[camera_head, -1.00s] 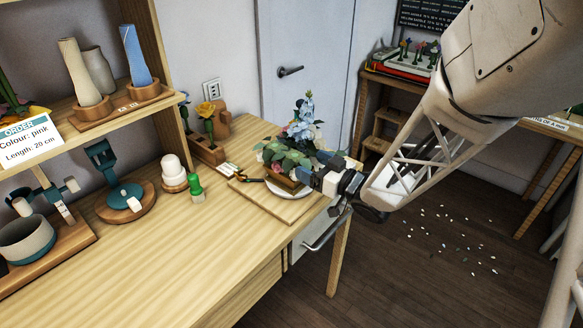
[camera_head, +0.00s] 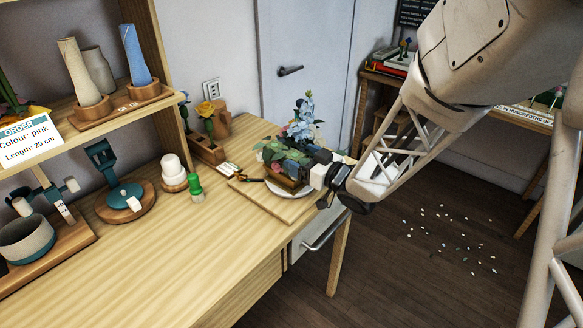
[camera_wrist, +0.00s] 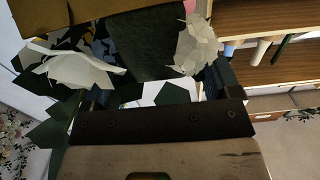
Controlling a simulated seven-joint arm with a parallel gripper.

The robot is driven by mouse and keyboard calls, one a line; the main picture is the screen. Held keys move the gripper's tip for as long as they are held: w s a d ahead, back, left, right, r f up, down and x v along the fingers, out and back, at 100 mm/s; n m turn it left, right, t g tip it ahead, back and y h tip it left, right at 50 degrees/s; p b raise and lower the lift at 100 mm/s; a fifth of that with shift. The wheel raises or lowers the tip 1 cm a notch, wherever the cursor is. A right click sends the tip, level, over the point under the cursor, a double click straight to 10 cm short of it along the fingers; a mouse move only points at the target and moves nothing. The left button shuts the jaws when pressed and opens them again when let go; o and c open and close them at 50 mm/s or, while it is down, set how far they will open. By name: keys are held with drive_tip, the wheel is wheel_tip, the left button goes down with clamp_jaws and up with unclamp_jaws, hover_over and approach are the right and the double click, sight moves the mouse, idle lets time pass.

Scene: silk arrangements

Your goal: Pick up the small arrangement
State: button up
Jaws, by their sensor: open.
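The small arrangement (camera_head: 301,121) stands near the far right end of the workbench, with pale blue flowers on top and green and pinkish leaves below. Its wooden base (camera_head: 287,184) rests on a white plate on a wooden board. My gripper (camera_head: 310,172) is at the arrangement's right side, low among the leaves, and its fingertips are partly hidden there. In the wrist view, white petals (camera_wrist: 75,67), dark green leaves and a dark block fill the space in front of my gripper (camera_wrist: 160,92). The jaws are open; contact cannot be told.
A wooden board (camera_head: 295,211) lies under the plate, with cutting tools (camera_head: 235,171) at its left. A green-topped bottle (camera_head: 196,187) and a white stacked piece (camera_head: 173,170) stand further left. A wooden holder with a yellow flower (camera_head: 206,112) is behind. The front bench top is clear.

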drive_tip(key=shift+x, duration=1.7)
drive_tip(key=shift+c, duration=0.5)
clamp_jaws()
